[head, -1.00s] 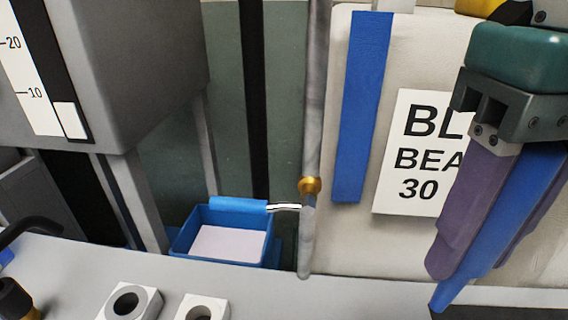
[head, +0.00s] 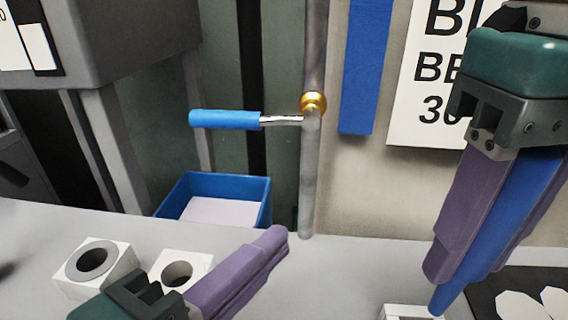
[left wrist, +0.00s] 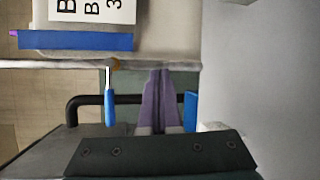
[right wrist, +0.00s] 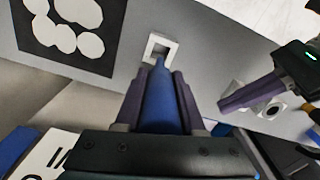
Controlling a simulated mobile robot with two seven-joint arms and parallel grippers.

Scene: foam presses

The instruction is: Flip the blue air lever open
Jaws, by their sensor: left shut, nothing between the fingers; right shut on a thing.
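The blue air lever (head: 226,119) sticks out level to the left from a brass valve (head: 313,103) on an upright grey pipe (head: 312,190). It also shows in the left wrist view (left wrist: 109,108), beside the fingers and apart from them. My left gripper (head: 278,243) is shut and empty, below and to the right of the lever, over the bench. My right gripper (head: 465,255) is shut on a long blue tapered piece (head: 492,215), held tip down on the right. The piece also shows in the right wrist view (right wrist: 158,105).
A blue bin (head: 262,200) stands below the lever. White blocks with round holes (head: 125,258) sit on the grey bench (head: 330,275) near my left gripper. A white square-holed block (right wrist: 168,42) lies beyond the blue piece's tip. A blue strip (head: 362,70) hangs right of the pipe.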

